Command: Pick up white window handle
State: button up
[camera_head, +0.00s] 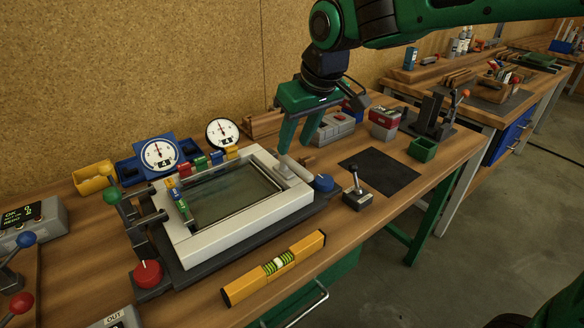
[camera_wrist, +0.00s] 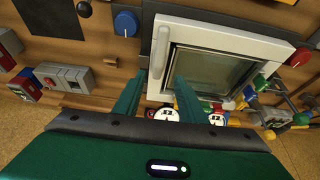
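The white window handle (camera_head: 296,171) is a slim bar on the right side of the white window frame (camera_head: 240,232). In the wrist view the handle (camera_wrist: 160,50) lies along the left side of the frame (camera_wrist: 235,40). My green gripper (camera_head: 296,149) is above the handle's end of the frame, pointing down. In the wrist view my gripper (camera_wrist: 160,77) has its two fingers spread, with the handle ahead of the gap between them. Nothing is held. I cannot tell whether a fingertip touches the frame or handle.
Dial gauges (camera_head: 158,155) and small coloured blocks stand behind the frame. A blue knob (camera_head: 324,182) and a black-knobbed lever (camera_head: 357,192) are right of it. A yellow level (camera_head: 275,268) lies in front. A dark mat (camera_head: 379,171) at the right is clear.

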aim_at(290, 159)
jog(key=shift+d+x, duration=0.1)
jog(key=shift+x, duration=1.95)
jog(key=shift+d+x, duration=0.15)
jog(key=shift+x, duration=1.95)
jog(key=shift+w, duration=0.15)
grip_shut()
